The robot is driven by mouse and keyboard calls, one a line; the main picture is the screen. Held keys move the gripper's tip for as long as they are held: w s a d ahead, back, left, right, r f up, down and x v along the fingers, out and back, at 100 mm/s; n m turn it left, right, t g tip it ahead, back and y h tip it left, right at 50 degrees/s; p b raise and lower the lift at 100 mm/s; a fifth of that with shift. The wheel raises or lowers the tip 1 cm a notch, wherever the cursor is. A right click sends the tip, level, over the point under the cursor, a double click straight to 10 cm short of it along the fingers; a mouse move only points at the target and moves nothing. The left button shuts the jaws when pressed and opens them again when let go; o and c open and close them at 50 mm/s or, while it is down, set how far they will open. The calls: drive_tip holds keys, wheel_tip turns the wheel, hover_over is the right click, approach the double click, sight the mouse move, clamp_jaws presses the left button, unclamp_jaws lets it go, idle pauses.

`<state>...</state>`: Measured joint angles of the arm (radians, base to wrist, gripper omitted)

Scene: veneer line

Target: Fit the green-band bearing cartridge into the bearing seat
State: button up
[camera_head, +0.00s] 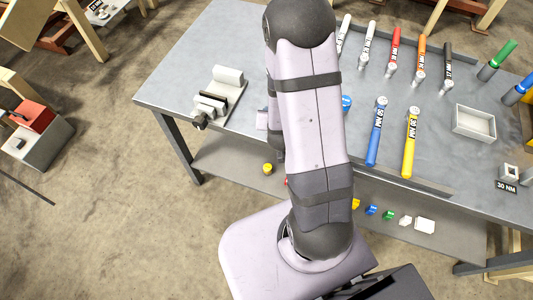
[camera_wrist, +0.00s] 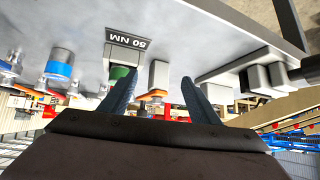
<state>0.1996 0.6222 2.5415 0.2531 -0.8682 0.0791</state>
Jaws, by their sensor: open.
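My gripper (camera_wrist: 160,77) shows in the wrist view with its two dark blue fingers apart and nothing seen held between them. A green piece (camera_wrist: 121,72) shows under a block, partly hidden by the left finger; I cannot tell whether it is the green-band bearing cartridge. A pale block (camera_wrist: 158,74) shows beyond the gap between the fingertips; I cannot tell whether it is the bearing seat. A blue-banded cylinder (camera_wrist: 60,66) is left of the fingers. In the head view my arm hides the gripper and the middle of the bench.
A grey vise (camera_head: 218,98) sits at the bench's left end. A blue wrench (camera_head: 376,133) and a yellow wrench (camera_head: 410,145) lie right of my arm. A white tray (camera_head: 474,124) and a 30 NM block (camera_head: 508,172) stand farther right. A 50 NM label (camera_wrist: 128,41) shows upside down.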

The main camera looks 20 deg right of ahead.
drive_tip(key=s+a+r+n+g+y, duration=0.2)
drive_tip(key=s+a+r+n+g, duration=0.1)
drive_tip(key=s+a, duration=0.3)
drive_tip(key=s+a+r+n+g+y, duration=0.2)
drive_tip(key=s+a+r+g, duration=0.3)
drive_tip(key=s, duration=0.6)
drive_tip(key=shift+s+a+r+n+g, duration=0.2)
drive_tip(key=shift+a+r+n+g, duration=0.3)
drive_tip(key=shift+a, duration=0.45)
drive_tip(key=shift+r, duration=0.1)
wheel_tip(320, 180, down, 12)
drive_tip(key=b, duration=1.2)
